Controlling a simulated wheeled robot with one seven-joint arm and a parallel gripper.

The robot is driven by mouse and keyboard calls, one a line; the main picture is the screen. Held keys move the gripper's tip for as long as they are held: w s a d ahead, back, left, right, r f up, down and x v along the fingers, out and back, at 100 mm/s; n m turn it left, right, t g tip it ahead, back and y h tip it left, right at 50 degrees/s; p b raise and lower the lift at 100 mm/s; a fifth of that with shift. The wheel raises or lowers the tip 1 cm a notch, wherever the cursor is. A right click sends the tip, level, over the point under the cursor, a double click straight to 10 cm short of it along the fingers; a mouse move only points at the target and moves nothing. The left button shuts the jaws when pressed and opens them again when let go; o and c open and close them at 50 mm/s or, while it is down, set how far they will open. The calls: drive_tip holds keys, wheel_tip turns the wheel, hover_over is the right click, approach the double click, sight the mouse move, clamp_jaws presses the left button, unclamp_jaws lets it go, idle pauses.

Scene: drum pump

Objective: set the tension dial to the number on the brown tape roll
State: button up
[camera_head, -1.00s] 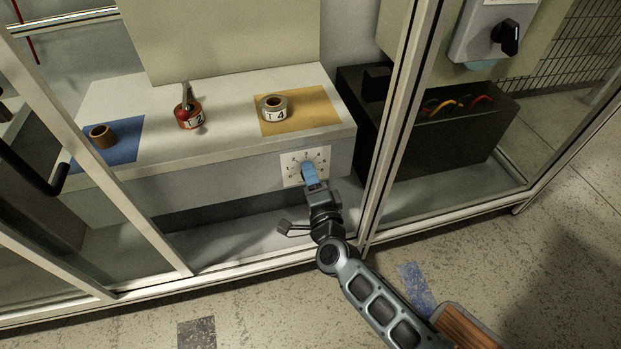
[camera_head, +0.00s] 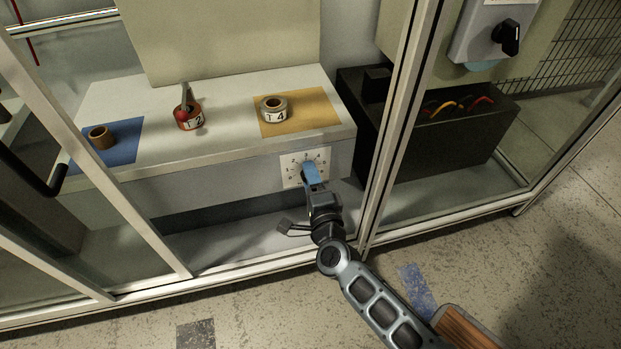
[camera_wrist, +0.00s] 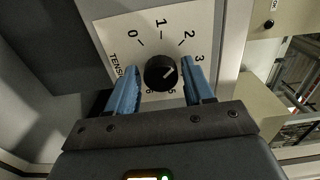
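The tension dial (camera_wrist: 160,72) is a black round knob on a white numbered plate (camera_wrist: 112,32) on the front of the white bench. Its white mark slants to the upper right in the wrist view, roughly between 2 and 3. My gripper (camera_wrist: 161,68) has its blue fingers either side of the knob, with gaps showing, so it is open around it. My gripper (camera_head: 310,168) hides most of the knob in the head view. The brown tape roll (camera_head: 102,137) stands on a blue mat (camera_head: 126,130) at left; I cannot read a number on it.
A red tape roll (camera_head: 188,117) marked T 2 and a pale roll (camera_head: 274,109) marked T 4, on a yellow mat (camera_head: 316,110), stand on the bench. A frame post (camera_head: 393,130) rises just right of my gripper. A black box (camera_head: 440,145) stands beyond it.

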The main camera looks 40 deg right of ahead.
drive_tip(key=shift+o, duration=0.8)
drive_tip(key=p+v, duration=0.1)
drive_tip(key=v, duration=0.6)
drive_tip(key=shift+s, duration=0.35)
drive_tip(key=shift+a, duration=0.15)
drive_tip(key=s+a+r+n+t+y, duration=0.1)
drive_tip(key=s+a+r+n+y, duration=0.25)
drive_tip(key=s+n, duration=0.35)
drive_tip(key=s+a+r+n+y, duration=0.2)
drive_tip(key=s+a+r+n, duration=0.15)
drive_tip(key=s, duration=0.65)
drive_tip(key=s+a+r+n+g+y, duration=0.2)
drive_tip(key=s+r+n+y, duration=0.1)
drive_tip(key=s+r+n, duration=0.9)
wheel_tip(320, 180, up, 26)
drive_tip(key=n+p, duration=0.1)
drive_tip(key=p, duration=2.5)
drive_tip(key=shift+p, duration=0.4)
